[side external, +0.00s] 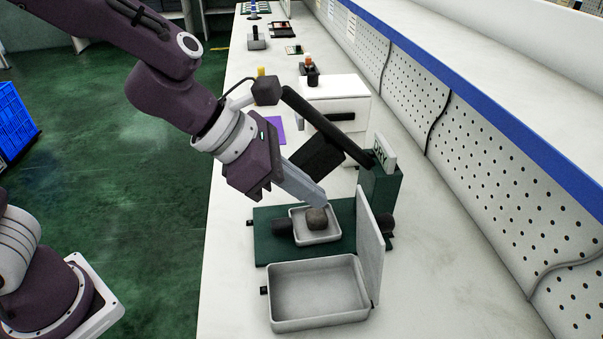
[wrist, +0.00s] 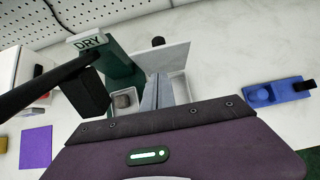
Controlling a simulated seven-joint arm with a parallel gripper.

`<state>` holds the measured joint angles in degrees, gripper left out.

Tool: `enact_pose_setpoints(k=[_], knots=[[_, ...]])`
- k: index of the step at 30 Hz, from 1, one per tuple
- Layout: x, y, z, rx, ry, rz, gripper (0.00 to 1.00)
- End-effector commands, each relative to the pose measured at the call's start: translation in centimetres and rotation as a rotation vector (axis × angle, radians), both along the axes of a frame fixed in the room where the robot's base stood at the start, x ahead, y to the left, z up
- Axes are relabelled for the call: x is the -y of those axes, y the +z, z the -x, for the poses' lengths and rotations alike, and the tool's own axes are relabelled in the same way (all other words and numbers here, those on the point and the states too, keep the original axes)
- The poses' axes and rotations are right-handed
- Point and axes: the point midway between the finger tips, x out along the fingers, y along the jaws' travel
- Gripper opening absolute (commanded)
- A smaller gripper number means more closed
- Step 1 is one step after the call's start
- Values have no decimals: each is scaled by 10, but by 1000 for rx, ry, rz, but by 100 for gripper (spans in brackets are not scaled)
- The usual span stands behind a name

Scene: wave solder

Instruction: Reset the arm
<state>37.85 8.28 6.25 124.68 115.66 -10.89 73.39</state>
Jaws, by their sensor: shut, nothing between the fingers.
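My gripper (side external: 318,198) is shut and empty, its long grey fingers together and pointing down to the right. In the side view the fingertips overlap the near edge of a brown-grey round lump (side external: 317,218) in a small white tray (side external: 329,236); I cannot tell whether they touch. In the wrist view the gripper (wrist: 155,80) is to the right of the lump (wrist: 124,101), with a gap between them. The tray sits on a dark green base (side external: 262,228) that carries a post with a "DRY" sign (side external: 386,153).
An open, empty white box (side external: 320,290) with a raised lid (side external: 369,245) stands in front of the green base. A black lamp-like arm (side external: 330,128) reaches over the base. A blue block (wrist: 280,93) lies to the right in the wrist view. A perforated wall panel (side external: 500,165) borders the bench.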

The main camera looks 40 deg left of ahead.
Motion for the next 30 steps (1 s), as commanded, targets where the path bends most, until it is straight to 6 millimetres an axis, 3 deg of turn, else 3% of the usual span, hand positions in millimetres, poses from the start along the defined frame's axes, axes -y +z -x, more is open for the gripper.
enact_pose_setpoints(k=[10, 13, 16, 18, 20, 21, 24, 27, 28, 30], knots=[[-8, 29, 7, 1, 6, 5, 0], [-19, 45, -1, -9, 154, 118, 0], [-62, 82, -19, -43, 584, 445, 0], [-114, 105, -22, -80, 979, 742, 0], [-160, 114, -10, -124, 1312, 991, 0], [-188, 114, 5, -158, 1528, 1153, 0], [-232, 98, 60, -283, 2048, 1542, 0], [-233, 76, 118, -464, 2479, 1852, 0], [-228, 71, 133, 487, -2393, -1779, 0], [-210, 63, 159, 528, -2193, -1613, 0]])
